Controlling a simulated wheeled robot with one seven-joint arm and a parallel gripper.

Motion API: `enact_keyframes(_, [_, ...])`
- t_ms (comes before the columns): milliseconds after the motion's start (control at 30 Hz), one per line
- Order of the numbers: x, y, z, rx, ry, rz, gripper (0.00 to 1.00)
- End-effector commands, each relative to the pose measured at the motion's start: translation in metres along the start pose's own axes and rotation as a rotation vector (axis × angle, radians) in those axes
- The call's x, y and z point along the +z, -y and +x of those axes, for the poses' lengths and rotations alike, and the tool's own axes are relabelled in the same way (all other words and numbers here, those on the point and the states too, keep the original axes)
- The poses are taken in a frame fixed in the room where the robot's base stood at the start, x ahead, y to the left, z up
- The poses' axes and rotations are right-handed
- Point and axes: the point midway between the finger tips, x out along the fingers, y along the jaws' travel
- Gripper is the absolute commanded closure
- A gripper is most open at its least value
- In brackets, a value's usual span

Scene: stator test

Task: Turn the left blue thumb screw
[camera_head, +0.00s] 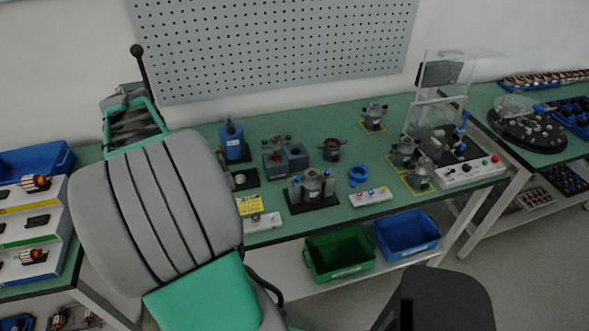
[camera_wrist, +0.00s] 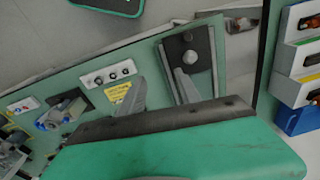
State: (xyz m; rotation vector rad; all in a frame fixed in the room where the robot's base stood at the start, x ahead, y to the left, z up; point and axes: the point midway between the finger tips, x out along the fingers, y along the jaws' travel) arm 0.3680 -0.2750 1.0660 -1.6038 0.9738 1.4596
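A stator fixture (camera_head: 312,190) with a grey motor part between two upright posts stands on a black base in the middle of the bench in the head view. It seems to be the fixture (camera_wrist: 62,110) with small blue parts at the left of the wrist view. The thumb screws themselves are too small to tell apart. My gripper (camera_wrist: 159,86) shows two grey fingers spread apart with nothing between them, over the bench near a black plate with a round grey knob (camera_wrist: 190,57). The fixture lies off to the left of the fingers in that view. My arm covers much of the head view's left side.
A yellow sign (camera_head: 249,205) and a white button box (camera_head: 262,222) stand left of the fixture. A blue ring (camera_head: 357,175) and another button box (camera_head: 371,197) are to its right. A clear-shielded station (camera_head: 455,100) stands farther right. Green (camera_head: 340,256) and blue (camera_head: 407,235) bins sit below.

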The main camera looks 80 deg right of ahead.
Motion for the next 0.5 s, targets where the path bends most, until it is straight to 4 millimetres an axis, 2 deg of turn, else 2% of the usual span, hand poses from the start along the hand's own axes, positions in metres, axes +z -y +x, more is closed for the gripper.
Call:
enact_keyframes(33, [-0.034,-0.038,0.006,0.014,0.010,0.160,0.61])
enact_keyframes(67, [-0.053,-0.063,0.008,0.022,0.015,0.261,0.61])
enact_keyframes(100, [-0.076,-0.100,0.012,0.031,0.021,0.401,0.61])
enact_keyframes(133, [-0.091,-0.131,0.015,0.038,0.025,0.506,0.61])
enact_keyframes(167, [-0.103,-0.163,0.019,0.044,0.029,0.609,0.61])
enact_keyframes(200, [-0.115,-0.203,0.024,0.052,0.036,0.737,0.61])
enact_keyframes(300, [-0.126,-0.285,0.033,0.065,0.043,0.982,0.61])
enact_keyframes(400, [-0.125,-0.331,0.039,0.071,0.047,1.114,0.61])
enact_keyframes(500, [-0.124,-0.345,0.044,0.073,0.048,1.155,0.61])
